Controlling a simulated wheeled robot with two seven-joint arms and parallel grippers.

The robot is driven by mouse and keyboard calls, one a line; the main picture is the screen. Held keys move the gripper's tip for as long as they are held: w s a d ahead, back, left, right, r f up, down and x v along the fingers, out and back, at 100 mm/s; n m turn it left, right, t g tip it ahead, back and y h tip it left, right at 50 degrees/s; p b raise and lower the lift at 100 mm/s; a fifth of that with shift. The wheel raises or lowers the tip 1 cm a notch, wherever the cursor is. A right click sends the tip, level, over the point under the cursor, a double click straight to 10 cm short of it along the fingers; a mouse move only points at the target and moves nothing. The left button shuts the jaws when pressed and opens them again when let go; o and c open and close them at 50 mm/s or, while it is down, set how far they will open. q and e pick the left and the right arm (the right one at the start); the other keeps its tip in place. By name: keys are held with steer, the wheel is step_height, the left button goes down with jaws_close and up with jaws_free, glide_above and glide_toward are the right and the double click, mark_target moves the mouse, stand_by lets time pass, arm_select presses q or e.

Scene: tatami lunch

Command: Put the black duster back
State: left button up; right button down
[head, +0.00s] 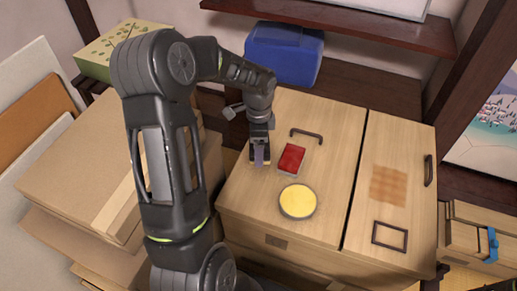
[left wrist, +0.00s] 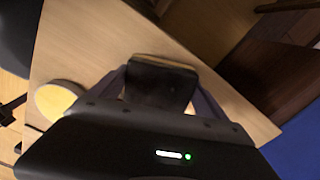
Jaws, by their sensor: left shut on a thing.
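The black duster (left wrist: 160,82) is between the fingers of my left gripper (left wrist: 158,92) in the left wrist view. It is a dark block with a pale tan edge along its far side. In the head view my left gripper (head: 259,157) points down over the left part of the pale wooden cabinet top (head: 335,150). It is shut on the duster, which the fingers mostly hide there. I cannot tell whether the duster touches the top. An empty dark rectangular outline (head: 390,248) is on the right panel. My right gripper is not in view.
A red block (head: 291,158) sits just right of my left gripper. A round yellow-topped thing (head: 298,201) is nearer the front. A brown checked patch (head: 388,184) is on the right panel. A blue box (head: 284,52) stands behind, and cardboard boxes (head: 75,165) are at left.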

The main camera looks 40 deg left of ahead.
arm_select(q)
steer(key=shift+f, duration=0.65)
steer(key=shift+f, duration=0.1)
steer(key=shift+f, duration=0.15)
steer(key=o, duration=1.6)
step_height(320, 180, up, 12)
steer(key=p, duration=0.2)
steer(key=shift+r, duration=0.25)
steer(key=shift+d, duration=0.1)
